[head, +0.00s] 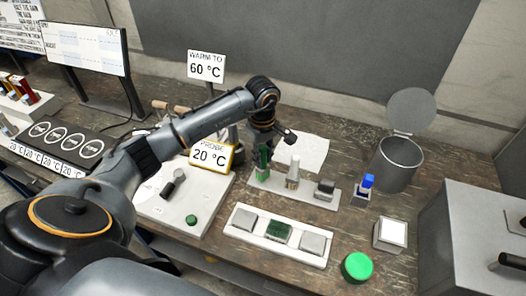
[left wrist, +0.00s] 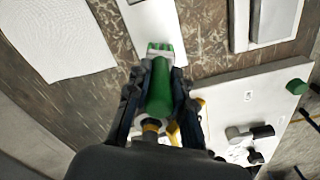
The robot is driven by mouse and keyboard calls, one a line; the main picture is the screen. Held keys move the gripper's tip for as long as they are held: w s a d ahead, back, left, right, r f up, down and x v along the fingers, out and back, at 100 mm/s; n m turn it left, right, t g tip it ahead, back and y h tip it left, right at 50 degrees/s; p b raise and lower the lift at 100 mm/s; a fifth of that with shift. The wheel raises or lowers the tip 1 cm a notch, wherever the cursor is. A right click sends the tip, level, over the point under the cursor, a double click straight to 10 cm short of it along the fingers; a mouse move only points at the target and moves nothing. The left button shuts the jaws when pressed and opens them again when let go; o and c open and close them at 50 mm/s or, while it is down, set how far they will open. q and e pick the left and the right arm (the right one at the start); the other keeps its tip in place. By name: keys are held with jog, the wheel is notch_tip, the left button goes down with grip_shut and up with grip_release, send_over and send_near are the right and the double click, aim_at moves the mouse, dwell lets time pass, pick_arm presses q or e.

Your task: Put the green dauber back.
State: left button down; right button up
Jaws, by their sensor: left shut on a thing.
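My left gripper (head: 262,152) is shut on the green dauber (head: 262,167), near the left end of a pale rack (head: 311,194). In the left wrist view the dauber (left wrist: 160,92) lies between the two dark fingers, with a green block-like part (left wrist: 161,47) just beyond it at the rack's end (left wrist: 152,18). I cannot tell whether the dauber touches the rack. A white-topped piece (head: 293,170) and a dark-topped grey piece (head: 325,188) stand farther right along the rack. My right gripper is not in view.
A white tray (head: 241,225) with grey and green pads is in front. A "20 °C" sign (head: 212,156) stands close left of the gripper.

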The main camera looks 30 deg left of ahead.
pick_arm(q)
jog(key=shift+f, duration=0.1)
jog(key=shift+f+b, duration=0.15)
jog(key=shift+b, duration=0.15)
jog(key=c, duration=1.2)
grip_release()
jog(key=shift+o, duration=0.2)
jog(key=shift+r, duration=0.45)
notch_tip(320, 180, up, 11)
jog(key=b, duration=0.3)
jog(key=shift+f+b, duration=0.15)
jog(key=shift+b, duration=0.25)
jog(key=shift+s+r, duration=0.1)
jog(key=shift+r, duration=0.35)
